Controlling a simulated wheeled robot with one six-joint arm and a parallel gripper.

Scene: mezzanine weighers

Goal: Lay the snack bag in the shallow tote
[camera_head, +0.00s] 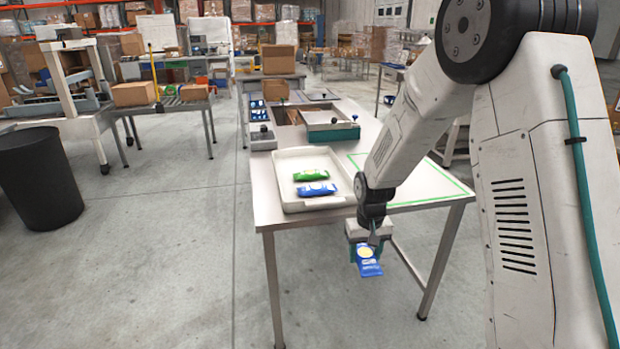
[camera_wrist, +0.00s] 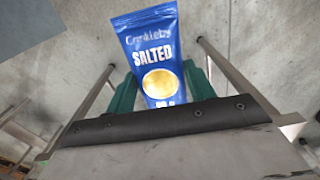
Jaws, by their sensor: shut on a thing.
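My gripper (camera_head: 366,243) is shut on a blue snack bag (camera_head: 369,266) and holds it in the air just off the near edge of the table. In the wrist view the bag (camera_wrist: 152,50) shows "SALTED" on its front, between two green fingers (camera_wrist: 160,92). The white shallow tote (camera_head: 284,176) lies on the table, left of and beyond my gripper. A green bag (camera_head: 311,175) and another blue bag (camera_head: 318,189) lie inside it. The lower end of the held bag is hidden in the wrist view.
The metal table (camera_head: 262,200) has a green outlined area (camera_head: 430,190) to the right of the tote. A scale-like device with a teal base (camera_head: 330,133) stands behind the tote. A black bin (camera_head: 40,177) stands on the floor at the left.

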